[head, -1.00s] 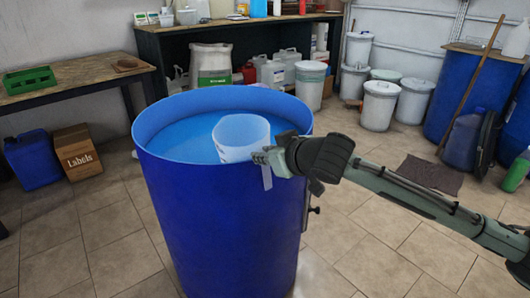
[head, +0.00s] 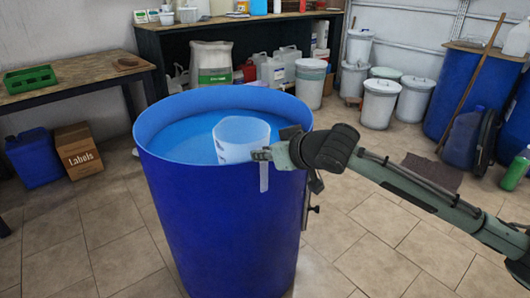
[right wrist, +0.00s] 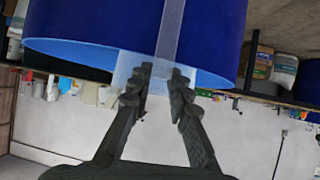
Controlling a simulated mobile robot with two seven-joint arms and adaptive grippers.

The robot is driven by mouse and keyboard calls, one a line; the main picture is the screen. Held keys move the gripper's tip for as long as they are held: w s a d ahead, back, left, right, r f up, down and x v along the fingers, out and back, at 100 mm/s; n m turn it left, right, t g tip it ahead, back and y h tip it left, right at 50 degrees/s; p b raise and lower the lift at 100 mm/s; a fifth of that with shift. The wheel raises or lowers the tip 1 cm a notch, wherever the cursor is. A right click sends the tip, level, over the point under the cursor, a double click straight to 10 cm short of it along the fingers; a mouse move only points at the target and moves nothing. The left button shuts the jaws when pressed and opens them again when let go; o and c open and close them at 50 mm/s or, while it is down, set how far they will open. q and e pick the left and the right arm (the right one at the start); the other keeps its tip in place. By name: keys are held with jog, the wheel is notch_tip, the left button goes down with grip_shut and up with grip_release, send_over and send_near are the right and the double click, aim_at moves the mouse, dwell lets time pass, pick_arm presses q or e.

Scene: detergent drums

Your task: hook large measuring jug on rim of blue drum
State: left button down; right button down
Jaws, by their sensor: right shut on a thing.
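The blue drum (head: 215,220) stands upright in the middle of the head view, with light blue liquid (head: 185,130) inside. The large measuring jug (head: 238,138) is white and translucent. Its body is inside the drum by the right part of the rim, and its strip-like handle (head: 264,178) hangs down outside the wall. My right gripper (head: 268,153) is shut on the jug at the handle's top, at the rim. In the right wrist view the fingers (right wrist: 162,75) are by the handle (right wrist: 170,30). Whether the jug's weight rests on the rim I cannot tell. My left gripper is out of view.
A wooden table with a green crate (head: 28,80) is at the left, with a blue canister (head: 34,160) and a Labels box (head: 78,150) below. A dark bench, white buckets (head: 378,104) and more blue drums (head: 455,90) stand behind. The tiled floor around the drum is clear.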

notch_tip(320, 180, up, 14)
jog(key=shift+f, duration=0.2)
dwell(0.9)
notch_tip(320, 180, up, 5)
jog(key=shift+r, duration=0.1)
dwell(0.5)
